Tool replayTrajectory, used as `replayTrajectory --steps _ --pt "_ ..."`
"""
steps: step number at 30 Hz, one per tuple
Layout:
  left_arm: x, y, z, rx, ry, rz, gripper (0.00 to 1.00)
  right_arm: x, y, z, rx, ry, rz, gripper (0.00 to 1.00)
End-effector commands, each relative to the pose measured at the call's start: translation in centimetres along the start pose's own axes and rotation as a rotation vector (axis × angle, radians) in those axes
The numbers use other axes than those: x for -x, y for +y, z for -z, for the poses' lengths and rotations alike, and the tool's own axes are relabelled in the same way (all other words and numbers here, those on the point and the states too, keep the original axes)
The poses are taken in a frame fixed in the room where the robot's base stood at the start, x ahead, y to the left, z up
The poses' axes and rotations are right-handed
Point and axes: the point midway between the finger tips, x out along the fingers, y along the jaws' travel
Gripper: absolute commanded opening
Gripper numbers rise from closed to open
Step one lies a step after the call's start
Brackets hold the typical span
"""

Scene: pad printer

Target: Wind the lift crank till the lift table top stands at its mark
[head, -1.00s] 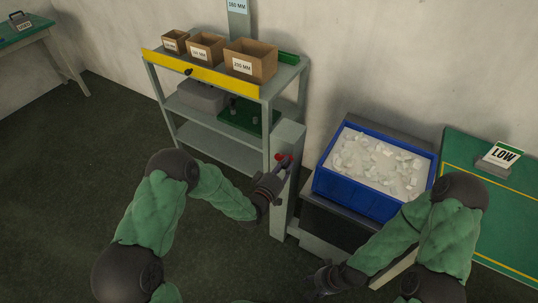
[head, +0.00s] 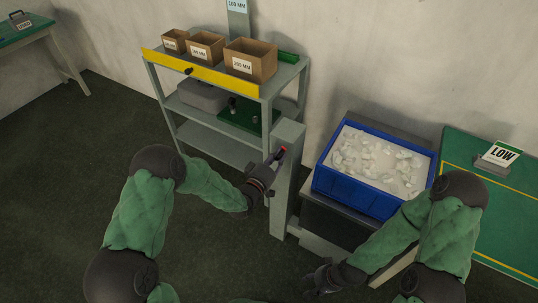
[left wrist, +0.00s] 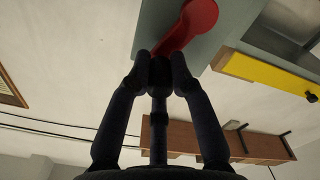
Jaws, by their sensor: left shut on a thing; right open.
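The lift crank (left wrist: 197,20) is a red arm on the side of a grey post (head: 288,170). My left gripper (head: 275,160) is at the post, its fingers shut on the crank's outer end. In the left wrist view the gripper (left wrist: 163,66) covers that end. The lift table top (head: 338,209) is a grey plate right of the post, carrying a blue bin (head: 355,196) of small white pieces. I cannot make out its height mark. My right gripper (head: 318,284) is open and empty, low at the front, apart from everything.
A grey shelf rack (head: 153,82) with a yellow front rail (head: 190,68) and several cardboard boxes (head: 250,62) stands left of the post. The floor at left is clear.

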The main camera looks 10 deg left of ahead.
Motion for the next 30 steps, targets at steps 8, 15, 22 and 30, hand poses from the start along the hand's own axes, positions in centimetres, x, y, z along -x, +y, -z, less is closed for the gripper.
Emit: replayTrajectory --steps 8,15,22,30 --pt "0.1 -1.9 2.0 0.002 0.005 0.011 0.0 -0.8 0.3 0.0 0.0 0.0 0.0 0.48" --pt "0.1 -1.8 1.9 0.003 0.0 0.01 0.0 -0.7 0.2 0.0 0.0 0.0 0.0 0.48" --pt "0.1 -2.8 2.0 0.002 0.001 0.011 0.0 -1.5 0.5 0.1 0.0 0.0 0.0 0.48" --pt "0.2 -5.0 2.5 0.003 -0.004 0.013 0.0 -3.0 1.1 0.1 0.0 0.0 0.0 0.48"
